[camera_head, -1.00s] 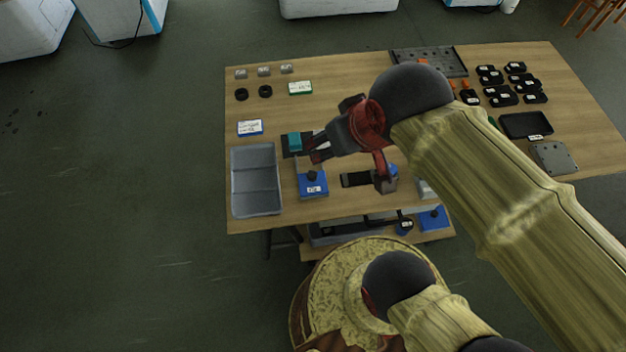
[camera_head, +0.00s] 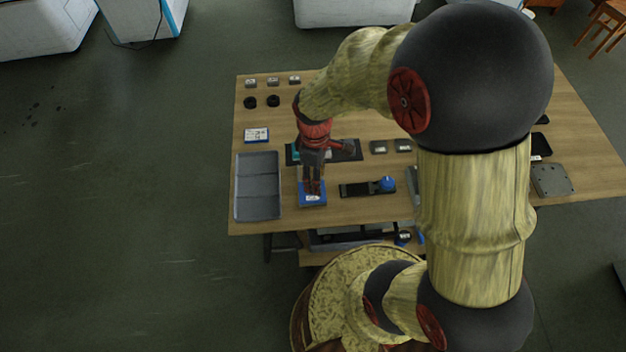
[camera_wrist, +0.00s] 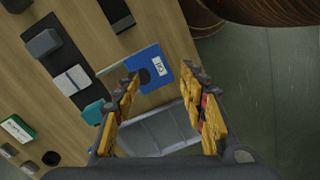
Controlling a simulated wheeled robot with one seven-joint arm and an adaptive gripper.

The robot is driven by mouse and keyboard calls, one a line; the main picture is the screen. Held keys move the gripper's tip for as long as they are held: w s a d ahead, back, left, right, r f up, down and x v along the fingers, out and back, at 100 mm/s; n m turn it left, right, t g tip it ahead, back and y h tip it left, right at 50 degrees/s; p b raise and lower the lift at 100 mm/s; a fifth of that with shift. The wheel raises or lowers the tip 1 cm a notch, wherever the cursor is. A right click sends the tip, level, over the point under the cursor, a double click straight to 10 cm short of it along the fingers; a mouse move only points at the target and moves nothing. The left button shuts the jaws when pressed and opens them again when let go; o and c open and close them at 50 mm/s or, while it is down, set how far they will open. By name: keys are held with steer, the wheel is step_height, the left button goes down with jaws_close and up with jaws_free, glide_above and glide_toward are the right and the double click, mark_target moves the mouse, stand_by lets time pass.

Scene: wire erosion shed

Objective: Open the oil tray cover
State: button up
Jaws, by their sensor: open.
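The oil tray cover is a blue lid with a white label and a dark round knob (camera_wrist: 145,76). In the wrist view the blue cover (camera_wrist: 160,68) lies between and beyond my fingertips, its label reading "Oil". In the head view the blue cover (camera_head: 312,200) sits at the table's front left. My gripper (camera_head: 312,190) points down over it there and hides the knob. In the wrist view my gripper (camera_wrist: 162,78) is open, with a finger on either side of the knob. I cannot tell whether the fingers touch the cover.
A black bar with a blue knob (camera_head: 368,187) lies to the right. A dark mat (camera_head: 345,151) with a teal block (camera_wrist: 93,112) is behind. Small black rings (camera_head: 262,102) sit at the back left.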

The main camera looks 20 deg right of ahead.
steer(key=w+n, duration=0.3)
steer(key=n, duration=0.1)
steer(key=shift+w+f+t, duration=0.1)
steer(key=shift+f+t, duration=0.2)
steer(key=shift+t, duration=0.1)
steer(key=shift+w+n, duration=0.3)
steer(key=shift+n, duration=0.9)
step_height(320, 180, down, 8)
steer(key=shift+r+b, duration=0.15)
steer(key=shift+b, duration=1.05)
steer(key=shift+c, duration=0.2)
jaws_close()
